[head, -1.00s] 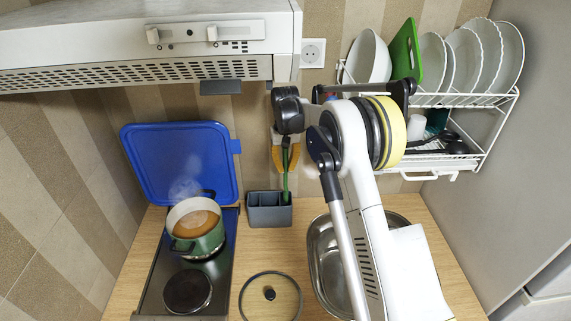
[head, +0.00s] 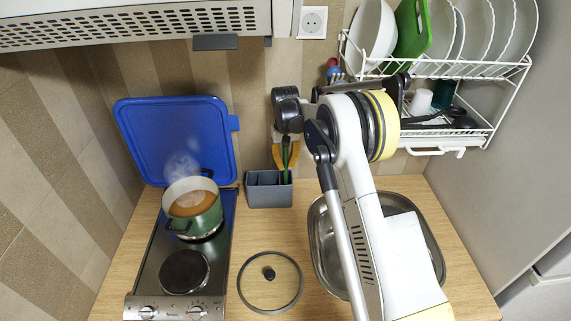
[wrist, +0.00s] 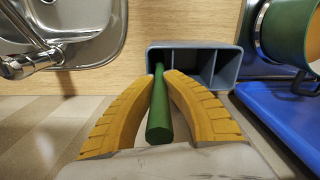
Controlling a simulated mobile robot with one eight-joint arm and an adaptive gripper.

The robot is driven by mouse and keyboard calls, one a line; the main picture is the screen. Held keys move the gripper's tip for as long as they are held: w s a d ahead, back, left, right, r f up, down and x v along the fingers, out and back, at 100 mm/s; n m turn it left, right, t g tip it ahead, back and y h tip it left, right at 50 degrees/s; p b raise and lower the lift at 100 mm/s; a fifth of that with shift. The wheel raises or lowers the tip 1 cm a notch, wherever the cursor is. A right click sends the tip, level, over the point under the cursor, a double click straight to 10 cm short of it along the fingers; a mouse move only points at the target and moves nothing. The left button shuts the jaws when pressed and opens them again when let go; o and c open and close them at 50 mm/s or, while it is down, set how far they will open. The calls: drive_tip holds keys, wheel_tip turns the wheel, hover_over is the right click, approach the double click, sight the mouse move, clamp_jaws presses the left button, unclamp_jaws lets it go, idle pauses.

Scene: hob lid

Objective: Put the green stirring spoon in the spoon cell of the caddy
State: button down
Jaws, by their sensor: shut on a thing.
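The green spoon (wrist: 159,112) is upright between my gripper's yellow fingers; its handle end points at the wrist camera. My gripper (wrist: 165,82) is shut on the handle, just above the grey caddy (head: 266,197) at the back of the counter. In the head view the spoon (head: 286,175) runs down into the caddy's right end cell, which is the left end cell in the wrist view. Its lower end is hidden inside, so I cannot tell whether it touches the bottom. The other cells look empty.
A steaming green pot (head: 193,212) stands on the hob (head: 150,270) to the left, before the raised blue lid (head: 175,140). A glass pot lid (head: 270,283) lies on the counter. The sink (head: 325,262) is to the right, with a dish rack (head: 465,72) above.

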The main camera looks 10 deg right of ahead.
drive_tip(key=c, duration=1.5)
unclamp_jaws()
wheel_tip(320, 180, up, 12)
drive_tip(key=shift+w, duration=0.1)
